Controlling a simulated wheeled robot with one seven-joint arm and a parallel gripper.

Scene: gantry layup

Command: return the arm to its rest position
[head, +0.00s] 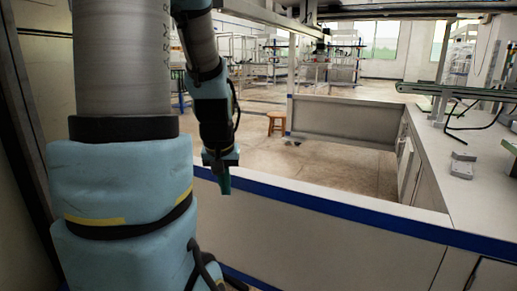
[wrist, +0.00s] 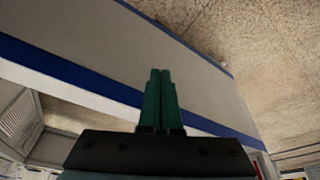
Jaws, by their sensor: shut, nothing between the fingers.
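My gripper (head: 224,184) hangs down at the end of my arm, left of centre in the head view. It is in front of a low white wall with a blue stripe. In the wrist view my gripper (wrist: 160,72) shows two green fingers side by side and pressed together, with nothing held between them. Part of the gripper's far side is hidden in the head view.
The low wall (head: 330,222) with its blue edge crosses in front of me. A white counter (head: 475,200) with a small grey item (head: 462,166) stands at the right. A brown wooden stool (head: 277,122) stands on the open floor (head: 255,150) beyond. A second low partition (head: 345,120) is further back.

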